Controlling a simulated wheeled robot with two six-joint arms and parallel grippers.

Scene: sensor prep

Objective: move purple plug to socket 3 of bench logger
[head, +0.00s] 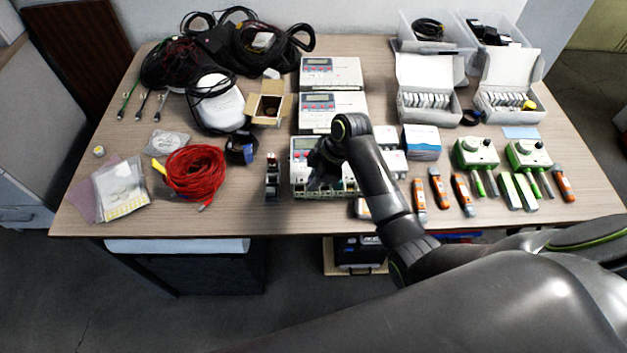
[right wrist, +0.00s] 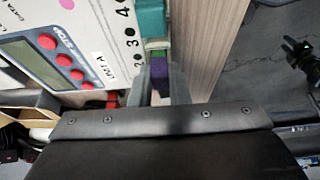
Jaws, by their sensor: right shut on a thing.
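My right gripper (right wrist: 160,72) is shut on the purple plug (right wrist: 158,68) in the right wrist view. The plug is at the edge of a white logger (right wrist: 95,20), close to the printed 3 and 2. A teal connector block (right wrist: 151,18) lies just beyond it. I cannot tell whether the plug is seated in a socket. In the head view my right gripper (head: 325,165) is over the nearest logger (head: 300,148) in the centre row and hides part of it; the plug is hidden there. My left gripper is not in view.
Two more loggers (head: 332,106) stand behind the nearest one. A red cable coil (head: 195,172) lies to the left. Orange-handled tools (head: 419,200) and green controllers (head: 476,153) lie to the right. Bare table (head: 250,215) runs along the front edge.

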